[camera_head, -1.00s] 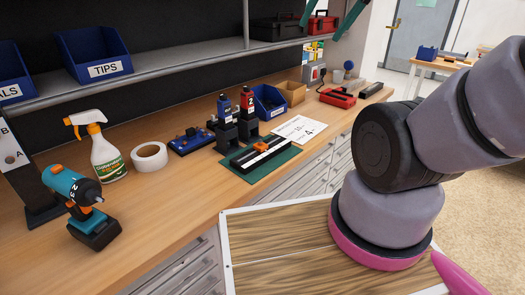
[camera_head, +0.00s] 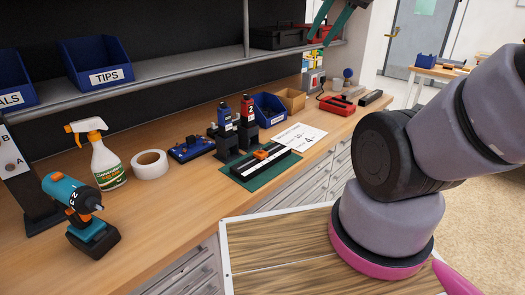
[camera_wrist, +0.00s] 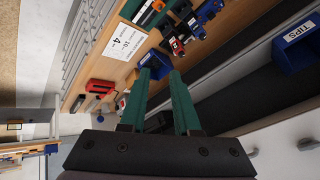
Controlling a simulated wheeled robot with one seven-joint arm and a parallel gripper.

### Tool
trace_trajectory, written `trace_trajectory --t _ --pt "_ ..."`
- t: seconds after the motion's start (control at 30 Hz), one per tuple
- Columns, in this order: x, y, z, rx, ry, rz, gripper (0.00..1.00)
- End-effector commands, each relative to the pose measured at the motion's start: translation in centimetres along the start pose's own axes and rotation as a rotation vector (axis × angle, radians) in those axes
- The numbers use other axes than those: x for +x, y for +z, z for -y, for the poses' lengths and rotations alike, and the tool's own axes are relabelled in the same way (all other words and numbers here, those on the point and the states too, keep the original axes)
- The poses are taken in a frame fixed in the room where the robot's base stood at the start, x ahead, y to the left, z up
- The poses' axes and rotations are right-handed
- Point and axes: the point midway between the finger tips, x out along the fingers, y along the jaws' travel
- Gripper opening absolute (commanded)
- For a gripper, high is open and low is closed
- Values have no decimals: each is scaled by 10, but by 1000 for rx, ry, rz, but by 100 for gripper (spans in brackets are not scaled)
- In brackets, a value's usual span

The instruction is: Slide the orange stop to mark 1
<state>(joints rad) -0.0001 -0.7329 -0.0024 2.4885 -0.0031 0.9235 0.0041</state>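The orange stop (camera_head: 261,155) sits on a dark rail (camera_head: 250,168) that lies on a green mat (camera_head: 285,172) on the wooden bench. The stop is near the middle of the rail; its marks are too small to read. In the wrist view the stop (camera_wrist: 158,5) is at the top edge, partly cut off. My gripper (camera_wrist: 160,74) has two green fingers, apart with nothing between them. In the head view its fingers (camera_head: 323,35) show at the top, well away from the stop.
A paper (camera_head: 300,138) with a large 4 lies beside the mat. Two dark holders with blue and red tops (camera_head: 247,112) stand behind the rail. A blue bin (camera_head: 269,108), tape roll (camera_head: 150,164), spray bottle (camera_head: 106,165) and drill (camera_head: 80,215) are also on the bench.

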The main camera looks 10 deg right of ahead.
Motion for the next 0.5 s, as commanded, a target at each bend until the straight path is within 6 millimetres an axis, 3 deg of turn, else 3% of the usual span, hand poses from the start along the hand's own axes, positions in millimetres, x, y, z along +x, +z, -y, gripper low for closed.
trace_trajectory --t 0.03,0.07,0.17,0.5 --pt "5 -4 1 13 6 20 7" --pt "9 -7 2 24 9 34 0" --pt "26 -21 5 77 27 98 0" --pt "126 -67 8 310 133 356 0"
